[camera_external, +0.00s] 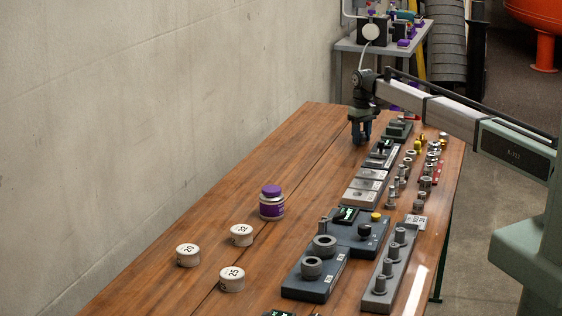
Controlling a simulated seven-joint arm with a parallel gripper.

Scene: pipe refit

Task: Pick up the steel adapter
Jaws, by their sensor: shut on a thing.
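My gripper (361,136) points down over the far part of the wooden bench, left of the row of grey blocks. It is shut on a small part between its dark blue fingers. The part is too small and too hidden to make out, so I cannot tell whether it is the steel adapter. Several small steel and brass fittings (424,183) stand along the right side of the bench. I cannot tell which of these, if any, is a steel adapter.
The wooden bench (262,165) has clear room at left. A purple jar (271,203) and white round pucks (232,279) stand there. A dark fixture (312,276) and a grey peg rack (381,293) are at the near right. Flat grey blocks (364,191) lie mid-bench.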

